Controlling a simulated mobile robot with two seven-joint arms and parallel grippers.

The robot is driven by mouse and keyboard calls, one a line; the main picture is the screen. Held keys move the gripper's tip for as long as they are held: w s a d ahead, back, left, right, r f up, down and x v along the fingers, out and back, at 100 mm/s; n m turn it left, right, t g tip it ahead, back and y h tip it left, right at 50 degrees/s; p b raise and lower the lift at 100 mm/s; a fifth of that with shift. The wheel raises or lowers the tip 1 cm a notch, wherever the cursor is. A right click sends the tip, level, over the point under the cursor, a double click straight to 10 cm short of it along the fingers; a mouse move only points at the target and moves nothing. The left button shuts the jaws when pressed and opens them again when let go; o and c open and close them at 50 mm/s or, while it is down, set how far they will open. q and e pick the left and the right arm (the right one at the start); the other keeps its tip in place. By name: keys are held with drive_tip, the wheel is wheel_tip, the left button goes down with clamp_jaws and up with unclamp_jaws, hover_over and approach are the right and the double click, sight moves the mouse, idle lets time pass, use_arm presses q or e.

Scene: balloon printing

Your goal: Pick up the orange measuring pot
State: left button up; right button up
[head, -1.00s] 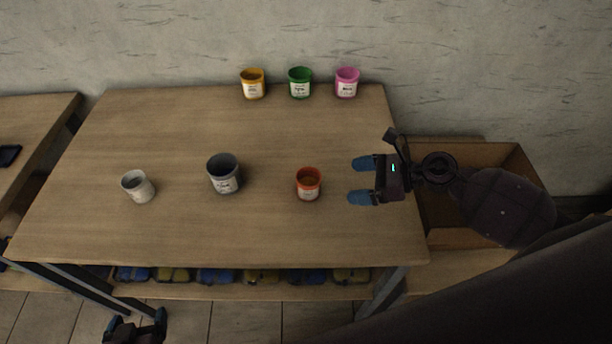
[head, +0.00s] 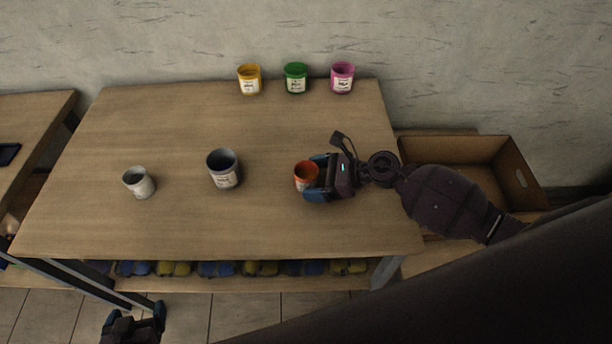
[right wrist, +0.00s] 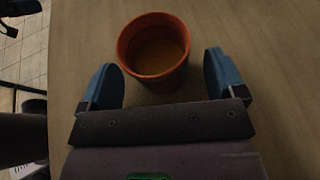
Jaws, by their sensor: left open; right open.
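The orange measuring pot (head: 304,172) stands upright on the wooden table, right of the grey pot. My right gripper (head: 314,178) is open, reaching in from the right, its fingers at the pot's right side and partly hiding it. In the right wrist view the orange pot (right wrist: 154,46) sits just ahead of the open fingers (right wrist: 165,78), its near edge starting between the fingertips, with gaps on both sides. My left gripper (head: 136,318) is open, low in front of the table's front edge, far from the pot.
A grey pot (head: 223,169) and a white cup (head: 138,182) stand left of the orange pot. Yellow (head: 249,80), green (head: 296,79) and pink (head: 342,79) pots line the back edge. A cardboard box (head: 459,160) is right of the table (head: 180,230). The table's middle back is clear.

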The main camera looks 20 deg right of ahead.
drive_tip(key=shift+w+a+f, duration=0.25)
drive_tip(key=shift+a+f, duration=0.05)
drive_tip(key=shift+a, duration=0.25)
drive_tip(key=shift+c, duration=0.3)
drive_tip(key=c, duration=1)
